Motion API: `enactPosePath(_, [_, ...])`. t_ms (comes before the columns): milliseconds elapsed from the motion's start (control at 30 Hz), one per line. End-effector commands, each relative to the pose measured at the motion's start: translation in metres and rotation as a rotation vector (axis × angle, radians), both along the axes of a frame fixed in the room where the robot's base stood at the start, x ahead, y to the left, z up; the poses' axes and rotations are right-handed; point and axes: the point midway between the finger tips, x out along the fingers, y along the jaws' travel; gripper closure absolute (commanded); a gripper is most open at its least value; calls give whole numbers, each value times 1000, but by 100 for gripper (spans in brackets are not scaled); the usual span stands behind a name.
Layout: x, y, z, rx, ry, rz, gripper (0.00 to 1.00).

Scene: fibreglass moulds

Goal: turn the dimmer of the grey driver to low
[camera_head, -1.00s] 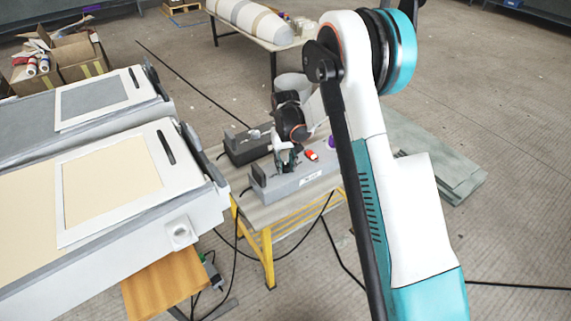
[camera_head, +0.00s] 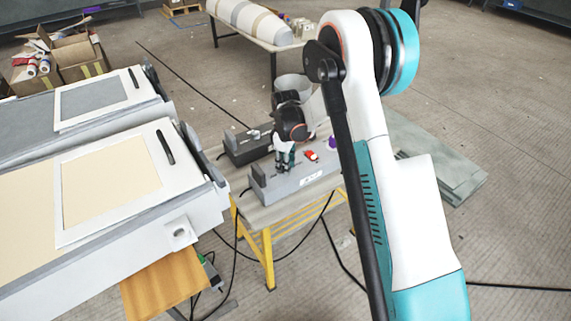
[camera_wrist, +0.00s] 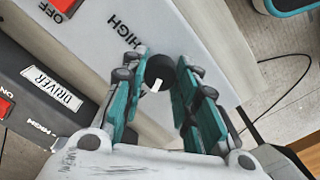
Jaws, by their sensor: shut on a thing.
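The grey driver (camera_head: 310,179) is a light grey box on the small table, with its white-grey face also in the wrist view (camera_wrist: 100,30). That face carries the word HIGH and, farther left, OFF beside a red switch (camera_wrist: 62,6). Its dimmer is a round black knob (camera_wrist: 161,70) with a white mark on its lower side in the wrist view, away from the word HIGH. The word for low is not seen. My gripper (camera_wrist: 162,60) is shut on the knob, one teal finger on each side; in the head view it stands over the driver (camera_head: 285,163).
A darker box labelled DRIVER (camera_wrist: 52,88) stands close beside the grey one, also in the head view (camera_head: 243,147). White mould benches (camera_head: 195,215) fill the left. Black cables run across the floor.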

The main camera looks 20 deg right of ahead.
Motion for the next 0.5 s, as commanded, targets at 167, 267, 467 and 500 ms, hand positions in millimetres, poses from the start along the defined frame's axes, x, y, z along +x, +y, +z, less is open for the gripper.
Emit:
enactPosePath(167, [0,0,0,0,0,167,96])
enactPosePath(267, [0,0,0,0,0,262,96])
enactPosePath(467, [0,0,0,0,0,452,96])
enactPosePath(500, [0,0,0,0,0,490,96])
